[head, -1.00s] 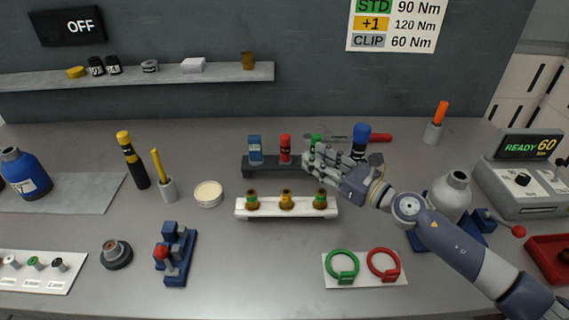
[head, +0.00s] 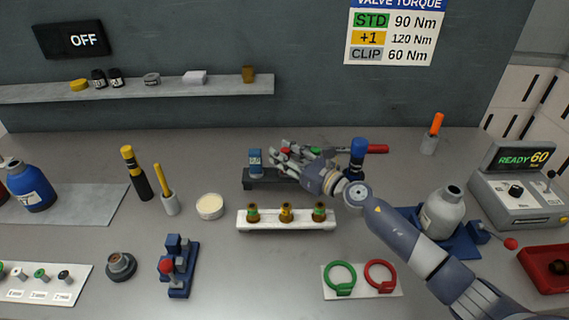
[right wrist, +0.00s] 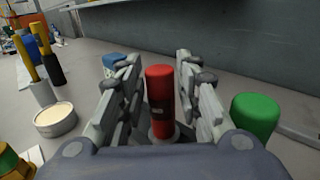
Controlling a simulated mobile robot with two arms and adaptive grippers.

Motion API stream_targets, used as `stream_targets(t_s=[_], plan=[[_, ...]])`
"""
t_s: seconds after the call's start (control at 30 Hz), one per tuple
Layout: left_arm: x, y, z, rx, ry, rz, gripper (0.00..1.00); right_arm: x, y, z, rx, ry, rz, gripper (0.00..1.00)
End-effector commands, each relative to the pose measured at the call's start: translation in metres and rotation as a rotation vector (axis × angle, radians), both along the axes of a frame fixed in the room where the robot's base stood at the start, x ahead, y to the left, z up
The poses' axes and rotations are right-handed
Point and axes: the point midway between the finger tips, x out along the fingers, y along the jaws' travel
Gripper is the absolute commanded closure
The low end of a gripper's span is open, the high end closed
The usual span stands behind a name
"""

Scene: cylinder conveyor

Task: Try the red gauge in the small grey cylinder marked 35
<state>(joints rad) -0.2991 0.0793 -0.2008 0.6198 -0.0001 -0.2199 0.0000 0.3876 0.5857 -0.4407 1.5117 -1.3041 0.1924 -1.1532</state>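The red gauge (right wrist: 160,95) stands upright in the dark rack (head: 262,182), between a blue gauge (head: 255,158) and a green gauge (right wrist: 255,116). My right gripper (right wrist: 158,72) is open, its fingers on either side of the red gauge with gaps showing. In the head view this gripper (head: 284,160) covers most of the red gauge. A small grey cylinder (head: 443,210) sits in a blue cradle (head: 465,243) at the right, partly behind my right arm; I cannot read a marking on it. My left gripper is not in view.
A white rack (head: 287,222) with several brass fittings stands in front of the dark rack. A blue-topped tool (head: 357,155) and a red-handled tool (head: 376,149) are close to the right. A round tin (head: 210,207) is at left.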

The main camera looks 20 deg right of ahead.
Motion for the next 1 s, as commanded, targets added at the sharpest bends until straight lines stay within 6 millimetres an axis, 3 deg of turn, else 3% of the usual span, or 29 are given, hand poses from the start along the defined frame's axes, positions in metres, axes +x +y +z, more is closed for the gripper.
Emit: stream_targets(t_s=[0.23,0.37,0.73,1.0], plan=[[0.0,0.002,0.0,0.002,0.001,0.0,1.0,0.001,0.001,-0.001,-0.001,0.0,0.0,0.71],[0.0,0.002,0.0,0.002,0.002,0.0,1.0,0.001,0.0,-0.001,-0.001,0.0,0.0,1.0],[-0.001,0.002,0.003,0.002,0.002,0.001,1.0,0.001,0.0,0.004,-0.002,-0.002,-0.001,1.0],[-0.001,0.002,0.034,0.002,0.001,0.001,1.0,0.002,-0.001,0.054,-0.006,-0.006,0.0,1.0]])
